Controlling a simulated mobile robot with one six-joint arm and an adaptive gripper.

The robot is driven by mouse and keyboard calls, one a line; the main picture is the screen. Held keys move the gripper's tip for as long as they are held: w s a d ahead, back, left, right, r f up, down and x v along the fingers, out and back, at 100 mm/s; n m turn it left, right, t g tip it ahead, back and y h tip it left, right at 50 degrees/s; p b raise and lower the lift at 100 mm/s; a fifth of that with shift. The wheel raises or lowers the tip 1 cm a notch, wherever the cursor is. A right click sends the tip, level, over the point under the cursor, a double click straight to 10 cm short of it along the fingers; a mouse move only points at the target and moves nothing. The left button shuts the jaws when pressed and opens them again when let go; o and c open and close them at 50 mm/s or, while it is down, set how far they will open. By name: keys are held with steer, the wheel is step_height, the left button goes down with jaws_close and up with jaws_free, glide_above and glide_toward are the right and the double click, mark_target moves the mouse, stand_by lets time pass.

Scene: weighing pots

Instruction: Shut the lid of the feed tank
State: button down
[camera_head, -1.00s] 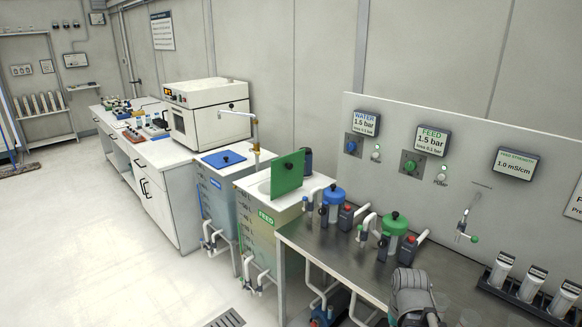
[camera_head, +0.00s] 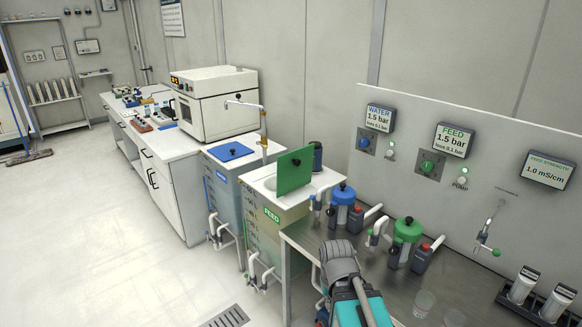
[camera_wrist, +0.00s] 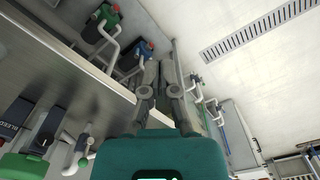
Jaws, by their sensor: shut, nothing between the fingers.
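The feed tank (camera_head: 279,240) stands in the middle of the head view with a green FEED label on its front. Its green lid (camera_head: 294,172) stands raised, steeply tilted, with a dark knob on it. The white top of the tank is uncovered beside the lid. My gripper (camera_wrist: 157,68) shows in the wrist view with its grey fingers together and nothing between them. In the head view my arm and a teal part reach up from the bottom, right of the tank and apart from it. The fingers cannot be made out there.
The water tank's blue lid (camera_head: 233,151) lies flat, left of the feed tank. A steel bench (camera_head: 312,243) on the right carries a blue-topped vessel (camera_head: 343,194) and a green-topped vessel (camera_head: 407,230). A dark canister (camera_head: 317,157) stands behind the lid. Floor on the left is open.

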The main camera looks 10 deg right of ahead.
steer(key=shift+w+d, duration=0.1)
steer(key=shift+d, duration=0.05)
steer(key=shift+w, duration=0.1)
steer(key=w+a+r+m+t+y+b, duration=0.1)
steer(key=w+a+m+t+y+b, duration=0.25)
steer(key=w, duration=1.05)
steer(key=w+a+r+m+t+y+b, duration=0.15)
steer(key=w+a+t, duration=0.4)
steer(key=w, duration=0.85)
steer(key=w+d+r+m+t+h+b, duration=0.3)
steer(key=w+m, duration=0.4)
steer(key=w, duration=0.3)
steer(key=w+d+r+m+t+h+b, duration=0.3)
steer(key=w+d+m+t+h, duration=0.2)
steer(key=w+m, duration=0.3)
steer(key=shift+w+d+r+m+t, duration=0.15)
steer(key=shift+w+d+m+t, duration=0.15)
steer(key=shift+w+d+t, duration=0.5)
steer(key=shift+w+a, duration=0.25)
